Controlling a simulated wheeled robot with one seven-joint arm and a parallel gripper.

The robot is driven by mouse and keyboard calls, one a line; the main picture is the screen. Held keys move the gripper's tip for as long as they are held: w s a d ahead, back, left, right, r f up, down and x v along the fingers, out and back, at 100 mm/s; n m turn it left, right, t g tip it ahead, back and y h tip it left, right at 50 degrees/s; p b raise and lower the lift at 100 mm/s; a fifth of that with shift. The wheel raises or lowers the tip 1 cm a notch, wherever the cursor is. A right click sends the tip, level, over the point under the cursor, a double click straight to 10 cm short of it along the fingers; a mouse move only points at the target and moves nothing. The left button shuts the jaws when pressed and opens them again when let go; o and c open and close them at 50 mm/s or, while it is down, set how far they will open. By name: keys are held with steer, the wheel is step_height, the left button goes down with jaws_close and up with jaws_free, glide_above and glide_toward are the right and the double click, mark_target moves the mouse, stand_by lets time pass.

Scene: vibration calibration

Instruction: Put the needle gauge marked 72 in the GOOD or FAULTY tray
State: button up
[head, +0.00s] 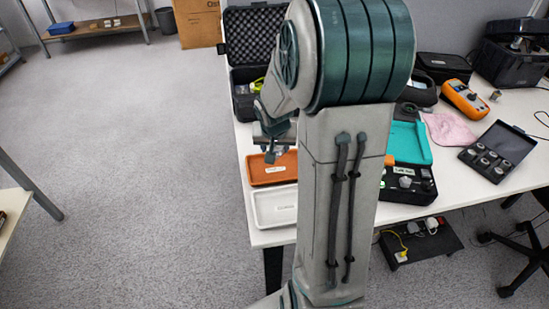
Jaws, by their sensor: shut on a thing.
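My gripper (272,148) is above the back part of the orange tray (257,178), at the left end of the white table. It is shut on a small dark object (270,157), which looks like the needle gauge; it is mostly hidden and no number can be read. The white tray (262,221) lies in front of the orange tray, at the table's near left corner. Each tray has a small label, too small to read surely. Both trays look empty where they show.
My arm hides the table's middle. An open foam-lined black case (254,37) stands behind the gripper. At right are a teal-lidded case (412,143), an orange meter (465,99), a pink cloth (450,130) and an open box of small round parts (497,150). Floor at left is clear.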

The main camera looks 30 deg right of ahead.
steer(key=shift+f+b, duration=0.45)
steer(key=shift+f, duration=1.5)
steer(key=shift+f, duration=0.25)
steer(key=o, duration=1.1)
steer(key=shift+r, duration=0.1)
steer(key=shift+o, duration=0.2)
